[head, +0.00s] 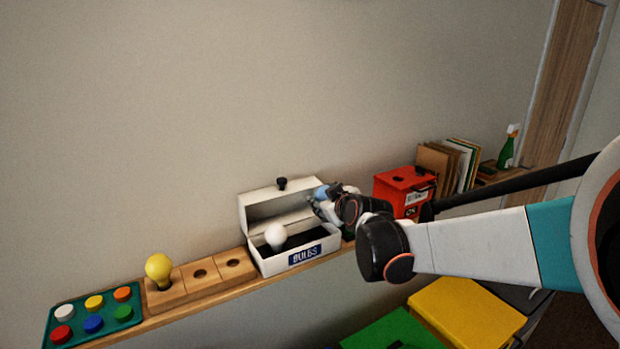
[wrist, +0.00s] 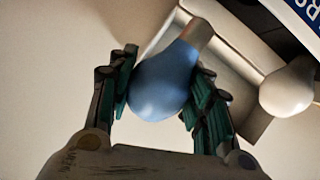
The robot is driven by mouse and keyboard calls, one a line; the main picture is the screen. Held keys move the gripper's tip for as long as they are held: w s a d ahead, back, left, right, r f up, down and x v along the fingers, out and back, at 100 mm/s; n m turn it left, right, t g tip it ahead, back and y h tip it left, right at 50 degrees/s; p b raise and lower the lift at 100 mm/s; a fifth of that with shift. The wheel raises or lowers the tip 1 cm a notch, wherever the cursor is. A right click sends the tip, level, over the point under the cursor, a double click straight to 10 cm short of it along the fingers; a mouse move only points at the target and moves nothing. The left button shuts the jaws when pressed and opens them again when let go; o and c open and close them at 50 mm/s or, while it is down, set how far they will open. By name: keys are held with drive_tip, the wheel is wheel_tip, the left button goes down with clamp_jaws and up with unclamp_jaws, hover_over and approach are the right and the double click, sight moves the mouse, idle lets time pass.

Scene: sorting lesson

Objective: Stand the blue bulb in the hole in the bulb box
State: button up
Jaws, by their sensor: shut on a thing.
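My gripper (wrist: 165,98) is shut on the blue bulb (wrist: 160,82), with a finger on each side of its round glass. The bulb's metal base points up and to the right in the wrist view. In the head view the blue bulb (head: 321,191) is small and partly covered by my gripper (head: 324,204), at the right end of the bulb box. The white bulb box (head: 268,266) has its lid up and a blue "BULBS" label on its front. A white bulb (head: 275,236) stands at its left; it also shows in the wrist view (wrist: 288,88). The inside is dark, and I cannot make out the hole.
A wooden block (head: 190,287) with a yellow bulb (head: 158,268) and open holes stands left of the box. A tray of coloured buttons (head: 94,315) is at the shelf's far left. A red box (head: 402,187) and folders (head: 450,162) stand to the right.

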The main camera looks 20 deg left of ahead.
drive_tip(key=shift+a+f+b, duration=0.55)
drive_tip(key=shift+f+b, duration=0.2)
drive_tip(key=shift+f, duration=0.2)
drive_tip(key=shift+a+f+b, duration=0.6)
drive_tip(key=shift+f+b, duration=0.1)
drive_tip(key=shift+f, duration=0.2)
drive_tip(key=shift+a+f+b, duration=0.55)
drive_tip(key=shift+f+b, duration=0.2)
drive_tip(key=shift+f, duration=0.2)
drive_tip(key=shift+f+b, duration=1.15)
drive_tip(key=shift+f, duration=0.35)
idle(2.4)
drive_tip(key=o, duration=0.4)
drive_tip(key=o, duration=0.5)
drive_tip(key=shift+f, duration=0.1)
drive_tip(key=shift+s, duration=0.1)
drive_tip(key=shift+c, duration=0.5)
